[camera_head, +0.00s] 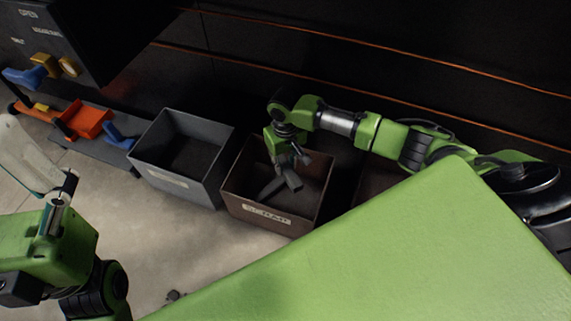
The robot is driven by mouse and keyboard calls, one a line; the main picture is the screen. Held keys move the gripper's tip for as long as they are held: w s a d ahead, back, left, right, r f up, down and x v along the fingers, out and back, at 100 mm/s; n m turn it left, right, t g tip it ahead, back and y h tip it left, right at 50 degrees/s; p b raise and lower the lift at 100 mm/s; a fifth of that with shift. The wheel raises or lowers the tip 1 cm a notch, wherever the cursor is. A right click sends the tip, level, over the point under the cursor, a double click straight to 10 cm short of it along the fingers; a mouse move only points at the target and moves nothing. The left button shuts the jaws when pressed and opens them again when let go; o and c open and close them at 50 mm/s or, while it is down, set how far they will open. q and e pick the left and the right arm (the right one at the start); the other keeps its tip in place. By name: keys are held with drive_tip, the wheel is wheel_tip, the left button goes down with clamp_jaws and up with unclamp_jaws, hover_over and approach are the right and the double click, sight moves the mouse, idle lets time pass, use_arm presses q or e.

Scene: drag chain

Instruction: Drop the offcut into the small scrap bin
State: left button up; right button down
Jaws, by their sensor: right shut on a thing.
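The brown scrap bin (236,183) stands on the floor, with a pale label on its front that seems to read SCRAP. My right gripper (297,160) reaches over this bin from the back right, pointing down, and is shut on a dark grey piece, which looks like the offcut (291,180). The piece shows within the bin's opening. Another dark grey length beside it is hard to tell apart from it, and I cannot tell whether it touches the bin's floor.
A grey bin (214,184) with a blank-looking label stands just left of the brown one. Further left are an orange tray (85,121) and blue parts by a dark cabinet. A large green surface covers the lower right.

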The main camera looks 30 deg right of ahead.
sight(285, 165)
drive_tip(key=shift+f+b, duration=0.6)
drive_tip(key=shift+f, duration=0.1)
drive_tip(key=c, duration=1.6)
unclamp_jaws()
drive_tip(key=shift+c, duration=0.2)
wheel_tip(285, 165, up, 12)
